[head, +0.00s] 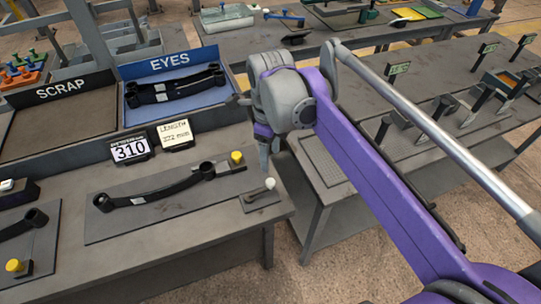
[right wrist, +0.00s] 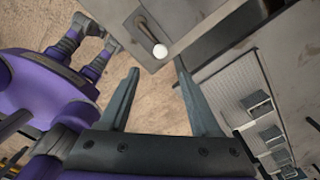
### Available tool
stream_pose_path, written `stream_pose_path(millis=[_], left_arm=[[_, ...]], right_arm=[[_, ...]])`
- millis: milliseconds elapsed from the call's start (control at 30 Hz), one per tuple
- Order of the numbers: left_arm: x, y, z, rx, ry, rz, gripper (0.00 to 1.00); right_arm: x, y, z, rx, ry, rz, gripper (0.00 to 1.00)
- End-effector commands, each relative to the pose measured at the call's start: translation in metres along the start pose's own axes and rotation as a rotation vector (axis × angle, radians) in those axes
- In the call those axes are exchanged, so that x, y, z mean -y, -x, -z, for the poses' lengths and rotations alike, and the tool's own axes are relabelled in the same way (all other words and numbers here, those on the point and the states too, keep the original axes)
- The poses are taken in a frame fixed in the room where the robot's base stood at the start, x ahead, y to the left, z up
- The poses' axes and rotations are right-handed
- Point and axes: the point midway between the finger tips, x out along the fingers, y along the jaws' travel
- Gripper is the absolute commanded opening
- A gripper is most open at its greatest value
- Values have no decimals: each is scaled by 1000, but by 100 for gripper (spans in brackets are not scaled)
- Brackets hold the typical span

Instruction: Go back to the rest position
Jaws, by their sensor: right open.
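My right arm (head: 400,185) reaches in from the lower right, its purple forearm crossing the aisle between two benches. My right gripper (head: 266,152) hangs over the right end of the near bench, its fingers partly hidden behind the wrist. In the right wrist view the two fingers (right wrist: 156,72) are spread apart with nothing between them, with floor and a bench corner beyond. My left gripper does not show in the head view.
The near bench holds a leaf spring (head: 150,190) on a plate, a 310 sign (head: 130,149), a length card (head: 175,134) and a white-knobbed lever (head: 269,184). Behind are a SCRAP tray (head: 60,125) and a blue EYES tray (head: 175,115) with springs. Another bench (head: 350,150) with racks stands right.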

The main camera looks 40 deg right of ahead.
Motion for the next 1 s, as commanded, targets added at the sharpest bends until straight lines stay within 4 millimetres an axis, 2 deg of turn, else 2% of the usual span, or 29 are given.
stream_pose_path(millis=[400,533,667,1000], left_arm=[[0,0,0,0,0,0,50],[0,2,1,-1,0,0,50],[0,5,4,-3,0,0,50],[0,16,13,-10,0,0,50]], right_arm=[[0,-1,0,1,7,1,64],[-7,-5,1,15,124,16,64],[-23,-17,2,46,436,65,64],[-75,-65,15,54,1521,302,64]])
